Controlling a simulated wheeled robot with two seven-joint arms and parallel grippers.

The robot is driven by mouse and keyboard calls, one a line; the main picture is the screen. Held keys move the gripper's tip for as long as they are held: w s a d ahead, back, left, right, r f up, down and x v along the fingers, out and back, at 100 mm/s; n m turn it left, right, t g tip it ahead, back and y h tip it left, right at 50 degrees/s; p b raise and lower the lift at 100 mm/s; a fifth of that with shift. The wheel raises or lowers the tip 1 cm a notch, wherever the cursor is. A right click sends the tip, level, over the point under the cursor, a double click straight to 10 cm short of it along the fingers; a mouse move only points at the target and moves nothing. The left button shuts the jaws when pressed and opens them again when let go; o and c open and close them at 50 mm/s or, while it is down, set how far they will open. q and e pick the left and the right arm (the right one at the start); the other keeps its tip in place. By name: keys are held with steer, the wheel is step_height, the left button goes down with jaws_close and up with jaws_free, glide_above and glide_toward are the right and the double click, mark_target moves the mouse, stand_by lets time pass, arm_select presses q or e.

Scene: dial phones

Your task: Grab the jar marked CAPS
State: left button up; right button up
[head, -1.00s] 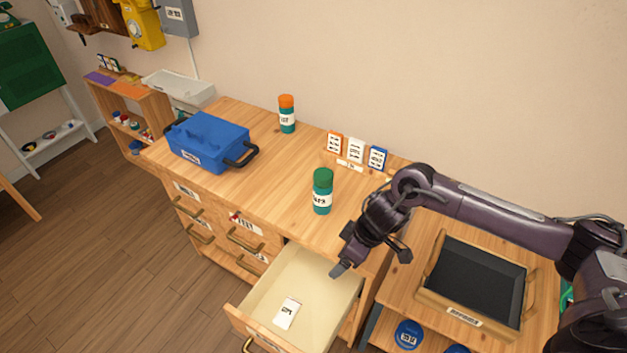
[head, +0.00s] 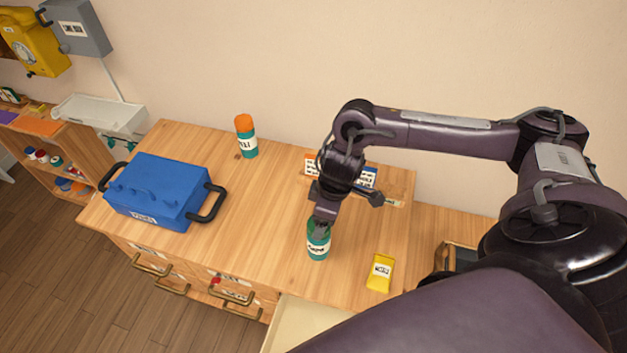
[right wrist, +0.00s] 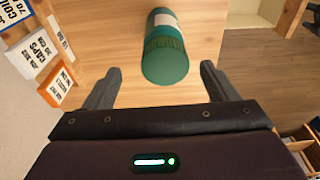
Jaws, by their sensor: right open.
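The jar with the green lid (head: 318,246) stands upright on the wooden cabinet top, its white label partly readable and seemingly reading CAPS. My right gripper (head: 324,214) is right above it, pointing down. In the right wrist view the jar (right wrist: 165,52) shows lid-on between the two open fingers of the right gripper (right wrist: 160,70), with visible space on each side. A second teal jar with an orange lid (head: 246,137) stands farther back on the left, its label not clearly readable. My left gripper is not in view.
A blue toolbox (head: 157,190) with black handles sits at the left of the cabinet top (head: 270,185). A yellow labelled item (head: 380,272) lies to the right of the green-lidded jar. Small label cards (head: 368,177) stand behind my arm. An open drawer (head: 300,322) juts out in front.

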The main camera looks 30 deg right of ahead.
steer(key=f, duration=0.1)
steer(key=a+f+p, duration=0.1)
steer(key=f, duration=0.3)
steer(key=shift+w+a+f+p, duration=0.15)
steer(key=shift+w+f+p, duration=0.2)
steer(key=shift+f, duration=0.05)
steer(key=c, duration=0.9)
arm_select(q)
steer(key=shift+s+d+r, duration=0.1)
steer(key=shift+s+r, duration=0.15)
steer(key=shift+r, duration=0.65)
arm_select(e)
steer(key=c, duration=0.7)
